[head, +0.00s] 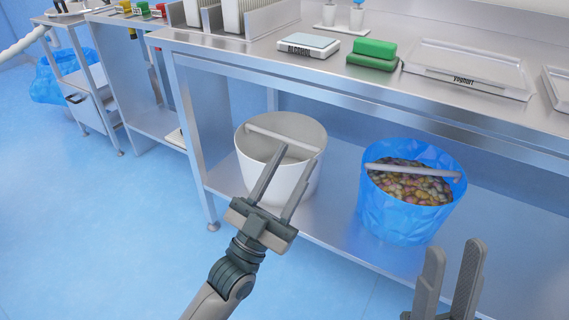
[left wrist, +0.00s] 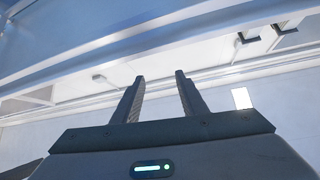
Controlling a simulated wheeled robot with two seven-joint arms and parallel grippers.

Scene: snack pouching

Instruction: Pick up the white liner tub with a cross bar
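The white liner tub (head: 252,152) stands on the lower shelf of the steel table, left of centre in the head view. Its pale cross bar (head: 270,135) spans the open top. My left gripper (head: 299,154) is open, its fingers overlapping the tub's front and right side in the head view. In the left wrist view the gap between the fingers (left wrist: 160,78) is empty, and neither tub nor bar shows there. The fingers hide part of the tub's front. My right gripper (head: 456,246) is open and empty at the lower right, in front of the shelf.
A blue-lined tub (head: 400,222) with a similar bar and colourful contents stands on the same shelf to the right. The steel table top (head: 345,84) overhangs the tubs. It carries a scale (head: 308,45), a green block (head: 372,50) and a yoghurt tray (head: 468,66).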

